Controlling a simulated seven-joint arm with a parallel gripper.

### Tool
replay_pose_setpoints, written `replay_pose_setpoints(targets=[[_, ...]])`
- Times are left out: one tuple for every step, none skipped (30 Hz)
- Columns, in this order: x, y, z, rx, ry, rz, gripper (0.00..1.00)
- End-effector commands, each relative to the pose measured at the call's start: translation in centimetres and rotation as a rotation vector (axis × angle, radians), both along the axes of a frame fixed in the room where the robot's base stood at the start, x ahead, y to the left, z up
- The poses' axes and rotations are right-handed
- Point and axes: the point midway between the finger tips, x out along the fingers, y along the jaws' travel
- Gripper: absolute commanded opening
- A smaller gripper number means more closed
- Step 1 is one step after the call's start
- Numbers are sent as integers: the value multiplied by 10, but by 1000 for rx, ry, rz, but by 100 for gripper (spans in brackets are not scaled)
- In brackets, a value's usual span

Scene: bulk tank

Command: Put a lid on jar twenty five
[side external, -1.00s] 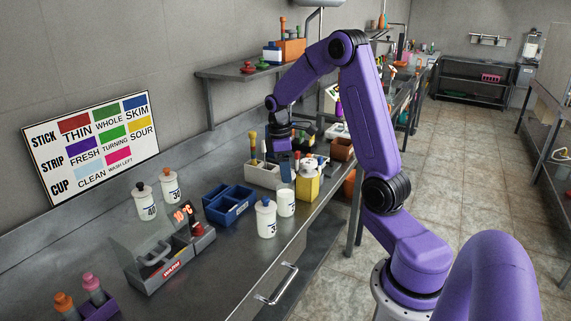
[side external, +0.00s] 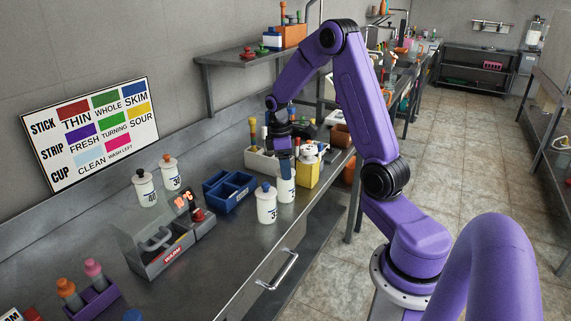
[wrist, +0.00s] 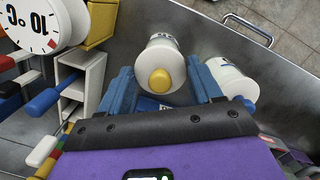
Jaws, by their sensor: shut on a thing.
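In the side view my gripper (side external: 285,169) points down at the white jar (side external: 286,190) near the counter's front edge. Its blue fingers reach the top of that jar. In the wrist view my gripper (wrist: 166,88) has its fingers on either side of a white lid with a yellow knob (wrist: 159,79), and it is shut on this lid. The lid lines up with the jar's white body (wrist: 163,46); I cannot tell whether it is fully seated. The jar's number is not readable.
A white jar with a blue knob (side external: 266,205) stands close beside it, to the left. A yellow box (side external: 308,174) stands close on the right. Behind are a pale caddy (side external: 260,161) and a blue divided tray (side external: 229,191). Two lidded jars (side external: 146,190) stand near the wall.

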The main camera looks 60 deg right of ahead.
Motion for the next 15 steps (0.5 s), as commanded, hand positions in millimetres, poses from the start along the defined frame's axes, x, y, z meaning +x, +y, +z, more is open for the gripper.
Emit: replay_pose_setpoints(targets=[[0, 0, 0, 0, 0, 0, 36], [0, 0, 0, 0, 0, 0, 36], [0, 0, 0, 0, 0, 0, 36], [0, 0, 0, 0, 0, 0, 36], [0, 0, 0, 0, 0, 0, 36], [0, 0, 0, 0, 0, 0, 68], [0, 0, 0, 0, 0, 0, 77], [0, 0, 0, 0, 0, 0, 87], [0, 0, 0, 0, 0, 0, 94], [0, 0, 0, 0, 0, 0, 94], [0, 0, 0, 0, 0, 0, 94], [0, 0, 0, 0, 0, 0, 94], [0, 0, 0, 0, 0, 0, 94], [0, 0, 0, 0, 0, 0, 94], [0, 0, 0, 0, 0, 0, 94]])
